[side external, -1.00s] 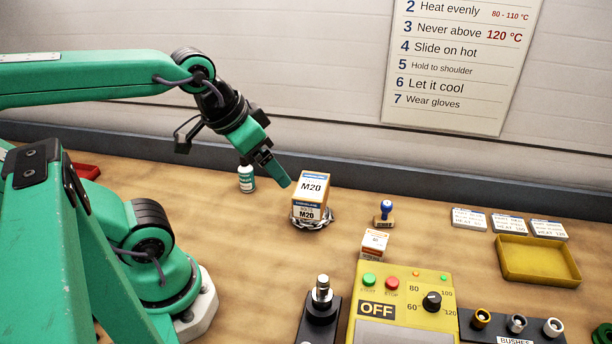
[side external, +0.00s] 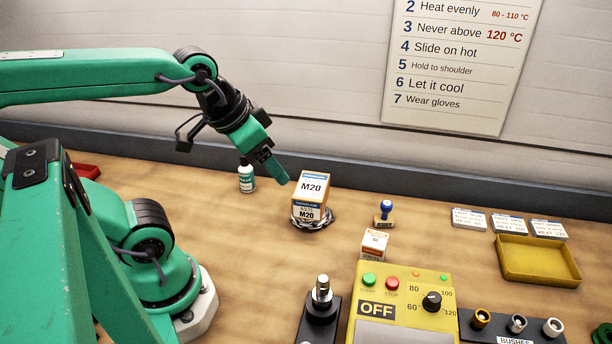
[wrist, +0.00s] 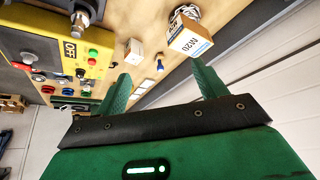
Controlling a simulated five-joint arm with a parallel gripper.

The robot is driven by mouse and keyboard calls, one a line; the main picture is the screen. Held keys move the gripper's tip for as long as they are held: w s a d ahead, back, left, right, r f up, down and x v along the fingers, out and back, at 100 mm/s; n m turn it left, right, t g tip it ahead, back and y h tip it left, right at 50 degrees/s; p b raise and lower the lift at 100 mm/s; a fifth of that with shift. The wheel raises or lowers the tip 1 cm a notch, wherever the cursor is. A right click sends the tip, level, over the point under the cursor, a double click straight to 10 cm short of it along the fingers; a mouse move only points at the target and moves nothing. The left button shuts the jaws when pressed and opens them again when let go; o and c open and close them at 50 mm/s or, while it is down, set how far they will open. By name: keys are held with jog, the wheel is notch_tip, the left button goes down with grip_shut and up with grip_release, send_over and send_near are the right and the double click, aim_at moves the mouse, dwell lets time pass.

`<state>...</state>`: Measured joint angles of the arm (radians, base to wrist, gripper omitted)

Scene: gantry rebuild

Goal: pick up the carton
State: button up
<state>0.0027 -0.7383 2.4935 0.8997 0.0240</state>
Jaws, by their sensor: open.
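In the side view one green finger shows clearly and the other is mostly hidden. In the wrist view both fingers of my gripper (wrist: 160,69) are spread, and the carton (wrist: 190,40) appears beyond the tip of the right finger, not between them.
A white-and-teal bottle (side external: 246,177) stands behind my gripper. The yellow control box (side external: 402,300) is in front, and a yellow tray (side external: 538,262) lies at right.

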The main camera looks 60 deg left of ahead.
jog(key=w+m, duration=0.1)
jog(key=m+g, duration=0.5)
jog(key=m, duration=2.1)
send_over(376, 239)
jog(key=f, duration=1.5)
jog(key=shift+s, duration=0.3)
jog(key=shift+w+d+f+m+g, duration=0.15)
jog(key=shift+f+m+g, duration=0.2)
jog(key=shift+m, duration=0.35)
jog(key=shift+f, duration=1.35)
jog(key=shift+w+f, duration=0.15)
jog(key=shift+f, duration=2.45)
